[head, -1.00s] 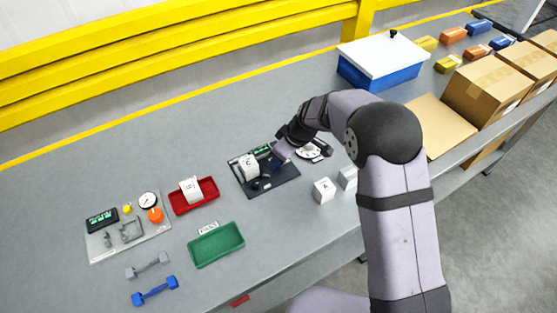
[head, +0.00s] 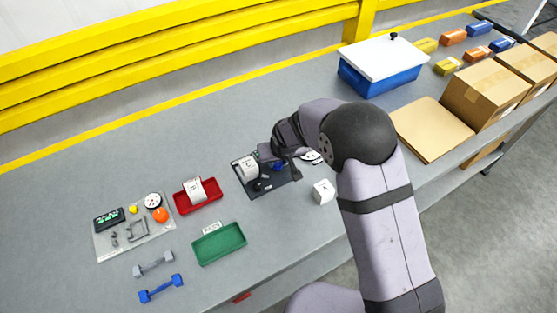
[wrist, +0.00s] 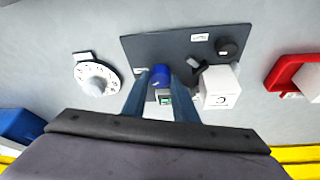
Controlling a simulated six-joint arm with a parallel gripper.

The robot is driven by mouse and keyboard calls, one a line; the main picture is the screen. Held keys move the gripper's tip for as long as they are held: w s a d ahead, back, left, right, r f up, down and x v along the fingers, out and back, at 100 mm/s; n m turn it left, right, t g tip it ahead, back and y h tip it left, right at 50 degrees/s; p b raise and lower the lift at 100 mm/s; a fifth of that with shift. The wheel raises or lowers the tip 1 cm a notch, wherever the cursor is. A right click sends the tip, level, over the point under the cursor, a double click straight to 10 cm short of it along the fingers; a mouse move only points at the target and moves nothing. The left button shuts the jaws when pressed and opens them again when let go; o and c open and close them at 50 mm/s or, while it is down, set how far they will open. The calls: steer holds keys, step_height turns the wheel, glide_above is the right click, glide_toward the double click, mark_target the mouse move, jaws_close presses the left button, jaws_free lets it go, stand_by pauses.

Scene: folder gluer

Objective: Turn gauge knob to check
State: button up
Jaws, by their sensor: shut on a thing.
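A dark gauge plate (head: 286,184) lies on the bench and also shows in the wrist view (wrist: 190,48). It carries a blue knob (wrist: 161,74), a black round knob (wrist: 229,47) and a small green-lit display (wrist: 165,97). A white block (wrist: 221,88) sits on the plate beside the blue knob. My gripper (wrist: 161,78) is over the plate, its two fingers on either side of the blue knob and shut on it. In the head view the blue knob (head: 278,166) shows just below my gripper (head: 272,160). The knob's marking cannot be read.
A white dial (wrist: 97,78) lies beside the plate. A red tray (head: 198,203) holding a white block, a green tray (head: 219,253) and a white cube (head: 324,191) are nearby. A blue bin with white lid (head: 385,75) stands behind.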

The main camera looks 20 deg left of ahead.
mark_target(274, 177)
steer(key=m+b, duration=0.2)
steer(key=b, duration=0.1)
steer(key=m+h+b, duration=0.1)
steer(key=b, duration=0.3)
steer(key=shift+a+f+m+t, duration=0.15)
steer(key=shift+f+m+t, duration=0.15)
steer(key=shift+f+m, duration=0.1)
steer(key=m+b, duration=0.1)
steer(key=m+h+b, duration=0.1)
steer(key=b, duration=0.1)
steer(key=shift+s+r, duration=0.1)
steer(key=shift+r, duration=0.2)
steer(key=o, duration=1)
steer(key=shift+r, duration=0.1)
steer(key=b+v, duration=0.1)
steer(key=v, duration=0.6)
steer(key=shift+a+r+b, duration=0.1)
steer(key=shift+r+b, duration=0.1)
steer(key=shift+b, duration=0.15)
